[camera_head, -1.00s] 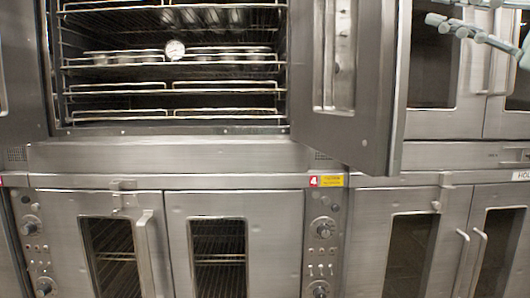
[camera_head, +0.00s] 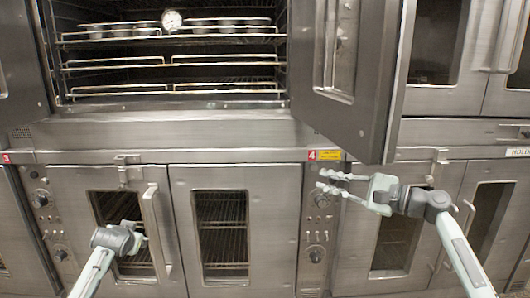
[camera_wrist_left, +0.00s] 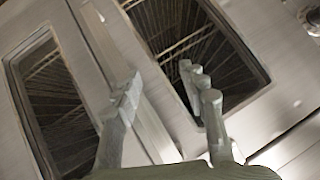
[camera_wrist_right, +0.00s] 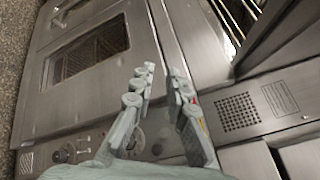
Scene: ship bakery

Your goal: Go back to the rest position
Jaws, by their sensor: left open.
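My left gripper (camera_head: 141,243) is low at the left of the head view, in front of the lower oven door. In the left wrist view its two fingers (camera_wrist_left: 165,98) stand apart with nothing between them. My right gripper (camera_head: 325,184) points left, in front of the lower ovens and below the open upper oven door (camera_head: 362,80). In the right wrist view its fingers (camera_wrist_right: 163,82) are apart and empty. The gap looks narrower there than in the left gripper.
The upper oven (camera_head: 170,55) is open, with wire racks, several small tins and a round dial thermometer (camera_head: 172,20). Its door juts out above my right gripper. Closed lower oven doors with handles (camera_head: 155,230) and control knobs (camera_head: 317,254) stand behind both grippers.

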